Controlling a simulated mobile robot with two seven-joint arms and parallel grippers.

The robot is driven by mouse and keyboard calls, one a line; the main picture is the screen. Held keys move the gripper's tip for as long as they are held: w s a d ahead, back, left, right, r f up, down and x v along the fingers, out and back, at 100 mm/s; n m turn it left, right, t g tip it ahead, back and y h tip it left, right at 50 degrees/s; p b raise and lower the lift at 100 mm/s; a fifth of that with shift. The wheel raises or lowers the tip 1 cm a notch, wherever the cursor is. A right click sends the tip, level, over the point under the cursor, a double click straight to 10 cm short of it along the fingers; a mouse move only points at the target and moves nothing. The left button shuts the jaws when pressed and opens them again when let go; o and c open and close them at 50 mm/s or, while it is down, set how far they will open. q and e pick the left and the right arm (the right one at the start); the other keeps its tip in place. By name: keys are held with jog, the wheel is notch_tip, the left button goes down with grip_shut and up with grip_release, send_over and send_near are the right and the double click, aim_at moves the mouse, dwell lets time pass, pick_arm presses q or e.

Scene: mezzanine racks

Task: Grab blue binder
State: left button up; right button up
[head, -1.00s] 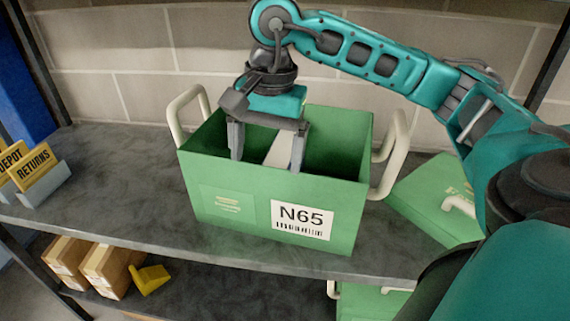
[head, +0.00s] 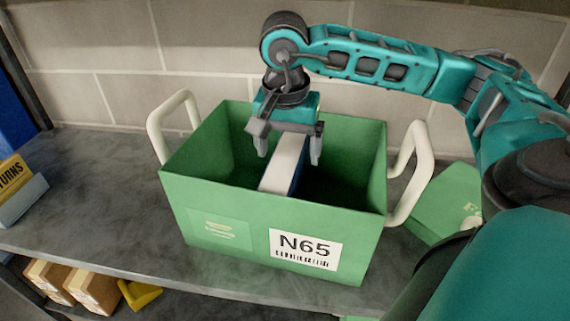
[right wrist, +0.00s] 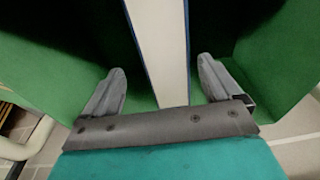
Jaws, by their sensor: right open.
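The blue binder (head: 284,165) stands inside the green bin (head: 230,222). Its white edge faces up and a strip of its blue side shows on the right; its lower part is hidden by the bin's front wall. My right gripper (head: 288,154) is open above the bin, pointing down, with one finger on each side of the binder's far part. In the right wrist view the binder (right wrist: 160,45) runs between the two open fingers (right wrist: 160,90), with a gap on each side. My left gripper is not in view.
The bin has white handles on both sides and an N65 label, and stands on a grey shelf (head: 100,215). A green box (head: 450,205) lies to its right. A yellow returns sign (head: 12,178) is at left. Cartons (head: 95,288) sit on the lower shelf.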

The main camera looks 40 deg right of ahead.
aim_at(285, 160)
jog(key=f, duration=0.3)
jog(key=w+f, duration=0.1)
jog(key=f, duration=0.1)
jog(key=shift+d+f, duration=0.1)
jog(key=shift+f, duration=0.2)
jog(key=c, duration=1.7)
grip_shut()
jog(key=shift+r, duration=0.15)
